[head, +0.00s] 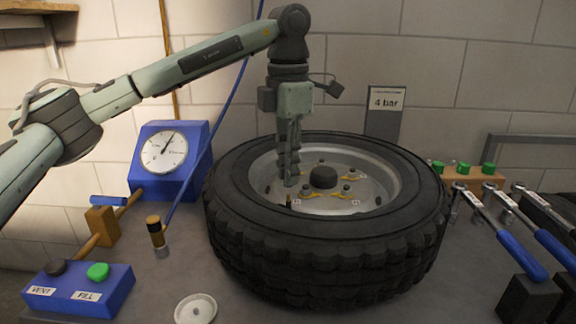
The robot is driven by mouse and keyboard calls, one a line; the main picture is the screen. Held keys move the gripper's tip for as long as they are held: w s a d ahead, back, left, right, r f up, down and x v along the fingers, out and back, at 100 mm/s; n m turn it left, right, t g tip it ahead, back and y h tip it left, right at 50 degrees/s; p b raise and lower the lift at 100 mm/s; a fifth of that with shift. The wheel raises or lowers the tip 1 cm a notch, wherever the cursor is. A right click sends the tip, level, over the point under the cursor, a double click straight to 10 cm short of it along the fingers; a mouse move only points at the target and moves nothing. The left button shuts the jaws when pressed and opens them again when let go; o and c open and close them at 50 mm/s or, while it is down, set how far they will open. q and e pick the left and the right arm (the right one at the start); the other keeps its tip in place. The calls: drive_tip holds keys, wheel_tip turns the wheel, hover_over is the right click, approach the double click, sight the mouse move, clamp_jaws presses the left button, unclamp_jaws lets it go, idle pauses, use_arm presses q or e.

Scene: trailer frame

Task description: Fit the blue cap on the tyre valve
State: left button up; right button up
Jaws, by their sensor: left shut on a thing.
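The tyre (325,262) lies flat on the bench with its metal rim (372,165) facing up. A thin dark stem with a brass-coloured part, which looks like the tyre valve (289,201), stands at the rim's near left. My left gripper (290,182) points straight down inside the rim, just above and behind this stem in the picture. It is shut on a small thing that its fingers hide. I see no blue cap lying elsewhere, so the held thing appears to be the cap. I cannot tell whether it touches the stem. My right gripper is not in view.
A blue gauge box (165,185) stands left of the tyre. A blue VENT/FILL box (78,288), an upright brass-and-black fitting (156,236) and a small white dish (195,308) are at front left. Blue-handled wrenches (520,255) lie at right. A hub (323,177) rises mid-rim.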

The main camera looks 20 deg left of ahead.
use_arm(q)
drive_tip(key=shift+f+b, duration=0.7)
drive_tip(key=shift+f, duration=0.8)
drive_tip(key=o, duration=0.9)
drive_tip(key=shift+c, duration=0.2)
drive_tip(key=shift+o, duration=0.4)
drive_tip(key=o, duration=0.4)
drive_tip(key=shift+r, duration=0.15)
